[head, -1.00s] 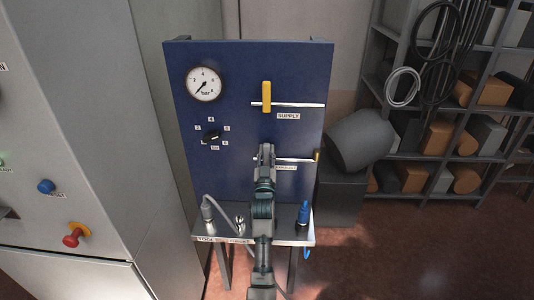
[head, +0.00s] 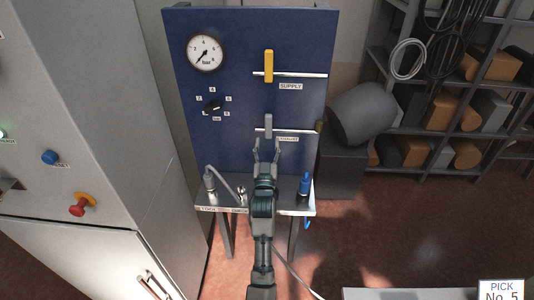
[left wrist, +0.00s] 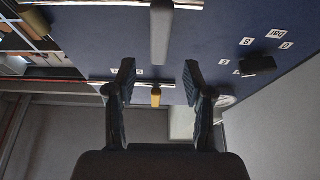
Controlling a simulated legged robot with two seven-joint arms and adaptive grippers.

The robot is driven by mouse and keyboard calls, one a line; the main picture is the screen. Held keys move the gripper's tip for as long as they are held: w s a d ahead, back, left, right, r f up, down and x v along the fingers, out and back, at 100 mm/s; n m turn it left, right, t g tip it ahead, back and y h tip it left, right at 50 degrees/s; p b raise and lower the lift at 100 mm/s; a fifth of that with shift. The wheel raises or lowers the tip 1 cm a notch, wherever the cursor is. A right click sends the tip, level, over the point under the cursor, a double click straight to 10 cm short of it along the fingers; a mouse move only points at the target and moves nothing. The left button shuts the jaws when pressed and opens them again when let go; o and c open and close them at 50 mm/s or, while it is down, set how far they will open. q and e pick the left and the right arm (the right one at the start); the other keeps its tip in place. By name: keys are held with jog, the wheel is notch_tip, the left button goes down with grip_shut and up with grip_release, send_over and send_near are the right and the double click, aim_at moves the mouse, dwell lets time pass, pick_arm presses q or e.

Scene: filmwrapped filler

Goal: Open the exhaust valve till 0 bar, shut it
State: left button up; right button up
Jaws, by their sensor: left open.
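The exhaust valve's grey handle (head: 268,125) stands upright across its horizontal pipe on the blue panel (head: 230,140). My left gripper (head: 267,147) is open and empty just below the handle, fingers pointing up at the panel. In the left wrist view, which shows the panel upside down, the grey handle (left wrist: 160,32) lies beyond the spread fingertips (left wrist: 156,78), apart from them. The round pressure gauge (head: 204,53) has its needle pointing lower left, towards the low end of the scale. My right gripper is not in view.
The yellow supply handle (head: 268,66) stands upright above. A black selector knob (head: 212,107) is left of the exhaust valve. A small shelf (head: 285,205) below carries a hose fitting (head: 209,180) and a blue connector (head: 305,185). A grey cabinet (head: 80,110) stands left.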

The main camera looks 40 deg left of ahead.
pick_arm(q)
jog(key=shift+v, duration=1.8)
jog(key=shift+f, duration=0.1)
